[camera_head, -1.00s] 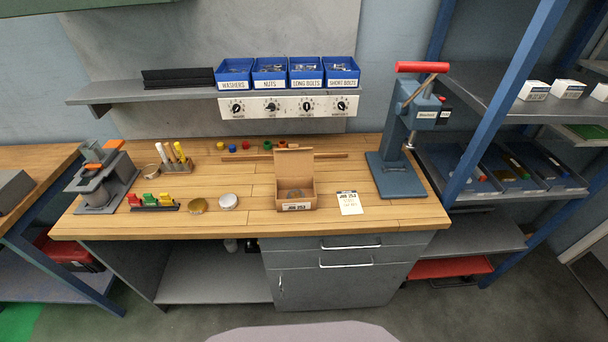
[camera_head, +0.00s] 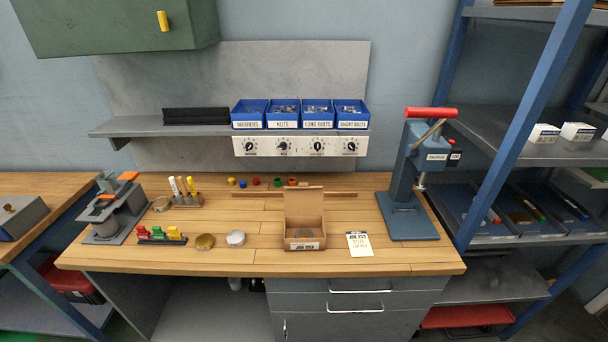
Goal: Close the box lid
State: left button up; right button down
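A small brown cardboard box (camera_head: 304,243) stands near the front edge of the wooden workbench, with a label reading JOB 253 on its front. Its lid (camera_head: 304,203) stands up at the back, so the box is open. Something round and greyish lies inside; I cannot tell what it is. Neither of my grippers shows in the head view.
A job card (camera_head: 360,244) lies right of the box, and a blue press with a red handle (camera_head: 408,190) stands further right. Two round tins (camera_head: 236,238) and a rack of coloured pieces (camera_head: 161,235) lie left. Blue bins (camera_head: 301,113) sit on the shelf above.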

aim_at(303, 200)
jog(key=i+j, duration=0.4)
jog(key=i+j+z, duration=0.1)
jog(key=i+j, duration=0.25)
jog(key=j, duration=0.15)
